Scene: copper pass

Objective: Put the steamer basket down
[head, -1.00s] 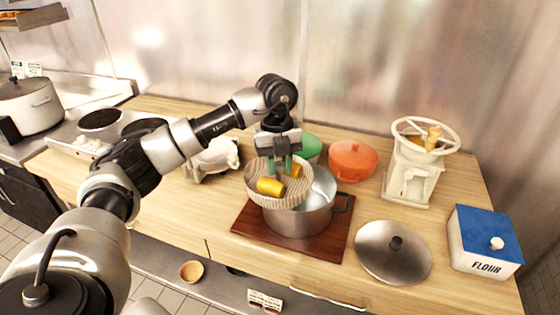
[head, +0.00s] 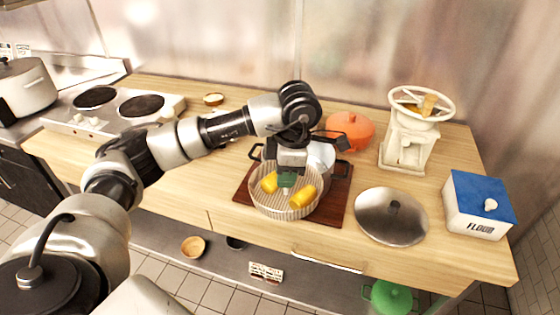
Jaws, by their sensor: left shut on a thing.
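The steamer basket (head: 258,206) is a round, ribbed, pale tan basket with two yellow pieces (head: 302,197) in it. My left gripper (head: 288,180) points down into it, with green fingertips, and is shut on the basket. The basket covers much of the grey metal pot (head: 321,154), whose inside and dark handles show behind it. I cannot tell whether the basket touches the pot. The pot is on a dark red-brown board (head: 332,211). My right gripper is not in view.
A metal lid (head: 375,226) lies right of the board. A white flour box (head: 475,224) with blue lid, a cream grinder (head: 404,150) and an orange pot (head: 357,131) stand right and behind. The worktop (head: 190,190) left of the board is clear.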

